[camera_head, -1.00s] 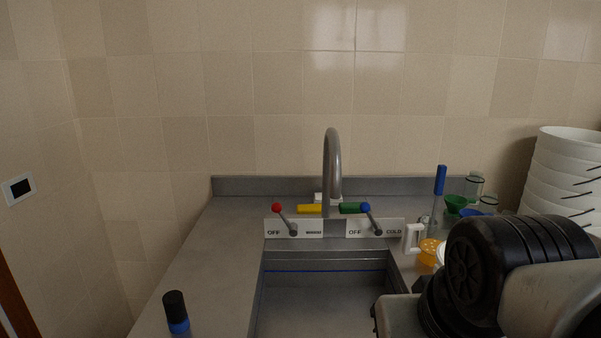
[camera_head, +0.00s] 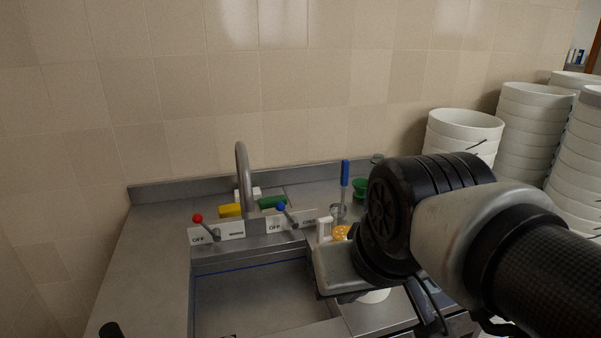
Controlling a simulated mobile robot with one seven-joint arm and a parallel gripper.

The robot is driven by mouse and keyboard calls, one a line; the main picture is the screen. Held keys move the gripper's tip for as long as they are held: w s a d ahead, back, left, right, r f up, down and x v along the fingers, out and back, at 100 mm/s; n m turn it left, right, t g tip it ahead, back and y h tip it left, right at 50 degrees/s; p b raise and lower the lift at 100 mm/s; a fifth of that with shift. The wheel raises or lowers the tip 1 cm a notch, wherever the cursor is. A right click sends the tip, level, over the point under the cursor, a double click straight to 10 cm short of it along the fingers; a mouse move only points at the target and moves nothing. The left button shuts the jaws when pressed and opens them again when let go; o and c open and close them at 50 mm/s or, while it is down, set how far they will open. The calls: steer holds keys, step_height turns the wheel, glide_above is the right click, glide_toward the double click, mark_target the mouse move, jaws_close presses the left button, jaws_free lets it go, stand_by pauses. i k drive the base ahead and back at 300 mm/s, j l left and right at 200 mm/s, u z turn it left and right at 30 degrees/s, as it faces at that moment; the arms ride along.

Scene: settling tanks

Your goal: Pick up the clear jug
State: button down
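A clear, glass-like vessel (camera_head: 376,158) stands at the back right of the counter, behind a green funnel. Only its rim area shows past my arm, and I cannot tell for sure that it is the jug. My gripper (camera_head: 345,297) hangs over the right edge of the sink, in front of the vessel and apart from it. Its grey body shows, but its fingers are mostly hidden, so I cannot see whether it is open or shut.
The sink basin (camera_head: 255,300) lies left of my gripper, with a tall tap (camera_head: 243,175) behind it. A blue-handled tool (camera_head: 345,174), the green funnel (camera_head: 360,189), a white handle (camera_head: 324,229) and an orange item (camera_head: 341,232) crowd the right counter. White bucket stacks (camera_head: 530,130) stand beyond.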

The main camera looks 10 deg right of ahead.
mark_target(342, 217)
steer(key=k+l+z, duration=0.2)
steer(key=l+z, duration=0.2)
steer(key=k+l+z, duration=0.15)
steer(key=l+z, duration=0.3)
steer(key=j, duration=0.15)
